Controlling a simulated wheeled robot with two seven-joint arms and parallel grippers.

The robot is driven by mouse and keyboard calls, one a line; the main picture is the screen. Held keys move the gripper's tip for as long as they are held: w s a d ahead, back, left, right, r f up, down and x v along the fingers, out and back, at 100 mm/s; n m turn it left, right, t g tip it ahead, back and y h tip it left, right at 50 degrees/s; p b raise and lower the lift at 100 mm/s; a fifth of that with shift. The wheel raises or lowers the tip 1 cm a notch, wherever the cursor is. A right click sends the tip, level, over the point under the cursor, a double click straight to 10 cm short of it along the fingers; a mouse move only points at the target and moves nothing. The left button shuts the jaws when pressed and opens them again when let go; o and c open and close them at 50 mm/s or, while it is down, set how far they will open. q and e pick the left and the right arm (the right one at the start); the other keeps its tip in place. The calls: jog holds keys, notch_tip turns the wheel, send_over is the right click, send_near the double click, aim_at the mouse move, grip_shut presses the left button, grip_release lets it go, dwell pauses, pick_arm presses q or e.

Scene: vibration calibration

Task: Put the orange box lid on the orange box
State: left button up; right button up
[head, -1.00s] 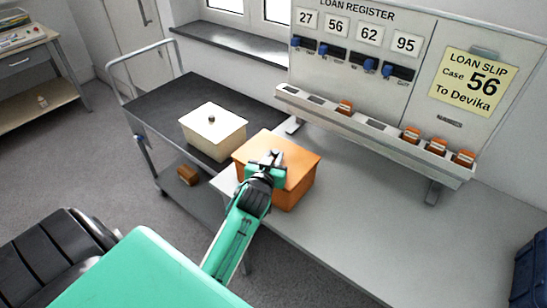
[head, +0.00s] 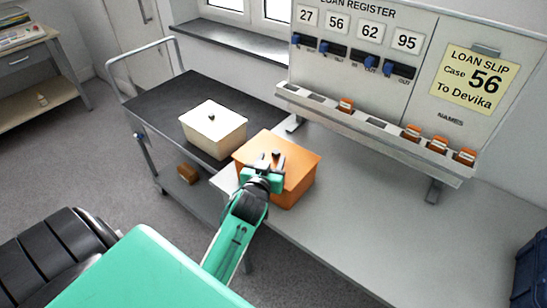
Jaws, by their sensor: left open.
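The orange box (head: 299,190) stands on the near left end of the grey table. The orange box lid (head: 298,154) lies on top of it, with a small dark knob (head: 276,155) showing. From this view the lid looks level and lined up with the box, but I cannot tell whether it is fully seated. My left gripper (head: 265,171) is open, just on the near side of the knob and over the lid's near left part. It hides part of the lid's near edge. My right gripper is out of view.
A cream lidded box (head: 214,129) stands on a dark cart (head: 165,103) left of the table (head: 354,222). A loan register board (head: 365,60) with a rack of orange-and-white tags (head: 411,132) stands behind. A brown block (head: 187,174) lies on the cart's lower shelf.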

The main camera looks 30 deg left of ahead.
pick_arm(q)
jog(key=b+v, duration=0.1)
jog(key=v, duration=0.8)
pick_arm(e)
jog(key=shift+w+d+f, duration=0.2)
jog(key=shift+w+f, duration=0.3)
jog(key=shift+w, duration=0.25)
pick_arm(q)
jog(key=shift+d, duration=0.1)
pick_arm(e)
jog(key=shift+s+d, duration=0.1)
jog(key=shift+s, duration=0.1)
